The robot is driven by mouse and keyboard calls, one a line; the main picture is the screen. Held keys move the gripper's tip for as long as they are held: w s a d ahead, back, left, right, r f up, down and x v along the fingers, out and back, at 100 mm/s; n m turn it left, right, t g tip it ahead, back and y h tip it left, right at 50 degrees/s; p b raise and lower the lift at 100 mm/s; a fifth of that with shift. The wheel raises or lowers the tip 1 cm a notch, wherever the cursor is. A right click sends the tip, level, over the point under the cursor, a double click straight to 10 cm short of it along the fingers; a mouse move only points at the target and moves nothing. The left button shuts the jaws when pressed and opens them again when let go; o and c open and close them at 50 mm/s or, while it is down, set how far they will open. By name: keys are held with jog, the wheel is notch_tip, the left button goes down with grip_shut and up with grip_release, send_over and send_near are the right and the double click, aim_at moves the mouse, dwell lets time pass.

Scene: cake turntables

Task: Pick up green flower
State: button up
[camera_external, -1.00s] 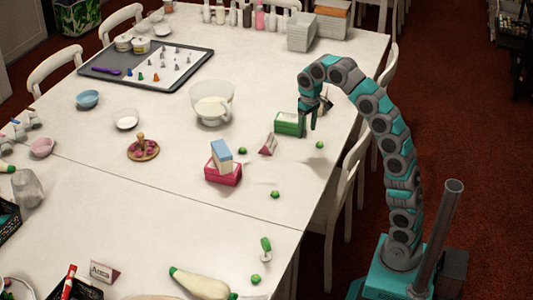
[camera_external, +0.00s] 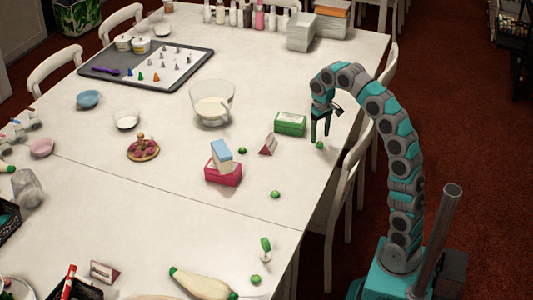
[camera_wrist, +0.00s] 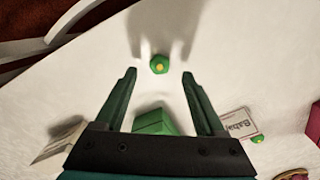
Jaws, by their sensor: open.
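A small green flower (camera_external: 320,145) with a yellow centre lies on the white table near its right edge. In the wrist view the green flower (camera_wrist: 159,64) sits ahead of the fingertips, midway between them. My gripper (camera_external: 320,138) is open and points down just above that flower. Its two fingers show apart and empty in the wrist view (camera_wrist: 159,72). Other small green flowers lie on the table, one near the name card (camera_external: 242,151), one farther front (camera_external: 275,194) and one by the piping bag (camera_external: 255,279).
A green box (camera_external: 290,124) stands just left of my gripper, with a pink name card (camera_external: 268,145) near it. A pink box (camera_external: 223,174) and a glass bowl (camera_external: 212,103) are farther left. The table edge and a white chair (camera_external: 347,185) are close on the right.

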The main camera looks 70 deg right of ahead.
aim_at(320, 143)
jog(key=shift+s+f, duration=0.1)
jog(key=shift+f, duration=1.45)
grip_shut()
